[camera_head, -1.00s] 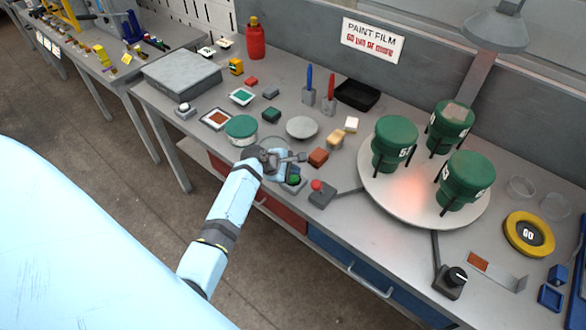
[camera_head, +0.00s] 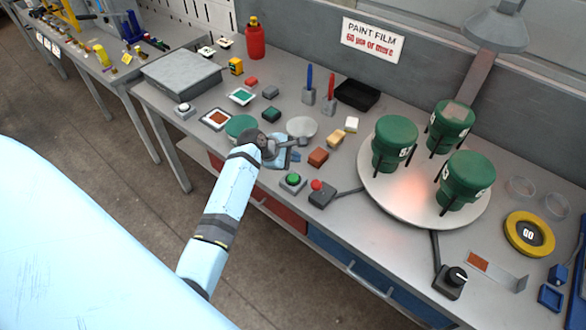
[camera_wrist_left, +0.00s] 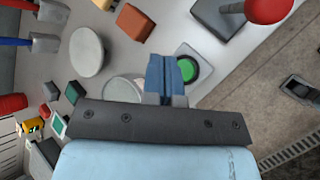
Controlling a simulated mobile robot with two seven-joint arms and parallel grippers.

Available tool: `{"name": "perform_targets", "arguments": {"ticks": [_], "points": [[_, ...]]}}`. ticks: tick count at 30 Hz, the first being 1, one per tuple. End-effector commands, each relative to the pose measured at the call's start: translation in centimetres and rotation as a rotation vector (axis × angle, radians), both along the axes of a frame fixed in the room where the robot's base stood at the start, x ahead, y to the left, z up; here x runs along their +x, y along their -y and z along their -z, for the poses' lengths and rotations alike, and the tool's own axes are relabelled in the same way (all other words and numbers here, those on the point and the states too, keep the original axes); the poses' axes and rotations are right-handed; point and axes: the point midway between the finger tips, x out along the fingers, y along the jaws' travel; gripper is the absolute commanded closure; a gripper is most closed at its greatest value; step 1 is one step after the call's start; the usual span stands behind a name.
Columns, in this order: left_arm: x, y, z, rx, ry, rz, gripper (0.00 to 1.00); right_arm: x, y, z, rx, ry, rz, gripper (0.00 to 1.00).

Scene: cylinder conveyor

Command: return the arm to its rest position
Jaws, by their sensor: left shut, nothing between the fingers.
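My left arm comes in from the lower left in the head view. Its gripper (camera_head: 284,157) is over the front edge of the workbench, left of the green push button (camera_head: 293,179). In the left wrist view the blue fingers of my left gripper (camera_wrist_left: 161,75) are together with nothing between them. The green button (camera_wrist_left: 187,68) shows just beside the fingertips there. A green cylinder (camera_head: 240,125) stands behind the wrist and is partly hidden by it. My right gripper is in neither view.
A round turntable (camera_head: 410,195) carries green cylinders on the right. A red-knobbed box (camera_head: 319,195) stands right of the green button. A grey disc (camera_head: 301,127), an orange block (camera_head: 318,157) and small blocks lie behind the gripper. Open floor lies in front of the bench.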

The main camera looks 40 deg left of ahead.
Motion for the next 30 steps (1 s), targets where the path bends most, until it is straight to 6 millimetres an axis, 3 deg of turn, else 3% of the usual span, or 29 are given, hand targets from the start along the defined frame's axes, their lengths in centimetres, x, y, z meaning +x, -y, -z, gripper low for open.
{"name": "perform_targets", "arguments": {"ticks": [17,20,23,27,30], "points": [[-0.7,0.2,0.7,0.048,0.012,0.025,1.0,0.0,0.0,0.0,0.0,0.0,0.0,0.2],[-2.8,0.7,2.6,0.21,0.056,0.116,1.0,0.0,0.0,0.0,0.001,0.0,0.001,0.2],[-6.5,2.1,5.1,0.475,0.135,0.295,1.0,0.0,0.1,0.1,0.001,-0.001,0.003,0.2],[-13.0,5.6,7.6,0.894,0.293,0.637,1.0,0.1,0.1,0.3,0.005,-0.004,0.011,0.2],[-17.6,8.8,8.2,1.151,0.42,0.878,1.0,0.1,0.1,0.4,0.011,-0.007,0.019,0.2]]}}
